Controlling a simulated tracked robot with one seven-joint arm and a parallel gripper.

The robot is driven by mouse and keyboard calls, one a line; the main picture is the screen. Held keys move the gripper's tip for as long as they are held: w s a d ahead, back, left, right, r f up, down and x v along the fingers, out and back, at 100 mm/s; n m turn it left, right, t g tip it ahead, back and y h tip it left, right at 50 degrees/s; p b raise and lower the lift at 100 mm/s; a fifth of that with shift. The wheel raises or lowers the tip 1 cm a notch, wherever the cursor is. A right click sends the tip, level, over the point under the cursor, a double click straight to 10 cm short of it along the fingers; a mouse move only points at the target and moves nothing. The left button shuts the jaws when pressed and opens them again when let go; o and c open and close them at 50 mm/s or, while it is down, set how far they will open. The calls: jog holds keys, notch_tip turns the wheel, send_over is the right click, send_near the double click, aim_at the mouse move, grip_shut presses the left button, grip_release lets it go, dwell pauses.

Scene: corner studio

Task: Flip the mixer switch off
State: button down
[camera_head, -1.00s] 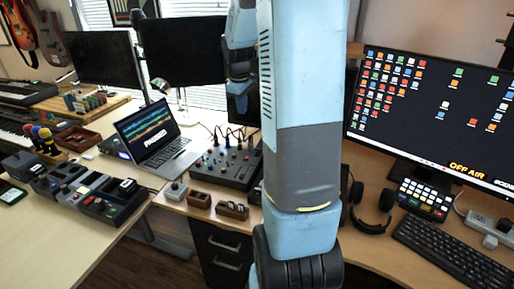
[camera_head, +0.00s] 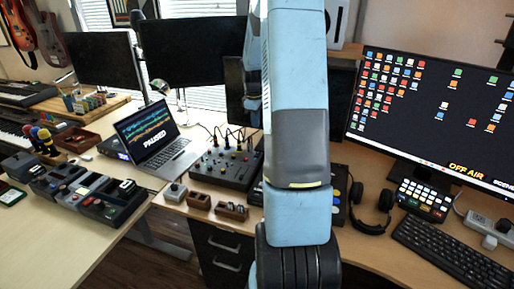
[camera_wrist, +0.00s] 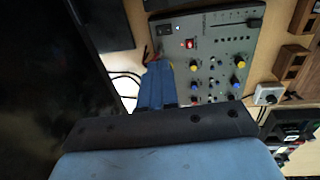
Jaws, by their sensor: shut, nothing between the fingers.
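The mixer (camera_head: 228,168) is a dark grey box with knobs and cables on the desk, right of the laptop. In the wrist view the mixer (camera_wrist: 222,60) shows yellow, blue and white knobs, a slider, a red lit switch (camera_wrist: 190,43) and a small black part (camera_wrist: 165,29) near one corner. I cannot tell the switch's position. My gripper (camera_wrist: 158,66) is shut and empty, its blue fingers over the mixer's edge by the cables. I cannot tell whether they touch it. In the head view my gripper is hidden behind my arm.
A laptop (camera_head: 158,138) reading PAUSED stands left of the mixer. Small wooden boxes (camera_head: 231,211) and a grey button box (camera_head: 175,192) sit in front of it. A monitor (camera_head: 430,120) reading OFF AIR, headphones (camera_head: 372,208) and a keyboard (camera_head: 455,250) are at right.

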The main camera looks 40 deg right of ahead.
aim_at(257, 153)
jog(key=shift+f, duration=0.1)
jog(key=f, duration=0.4)
jog(key=d+f, duration=0.1)
jog(key=f, duration=0.4)
jog(key=w+f, duration=0.1)
jog(key=f, duration=0.3)
jog(key=shift+d+f, duration=0.2)
jog(key=shift+f, duration=0.15)
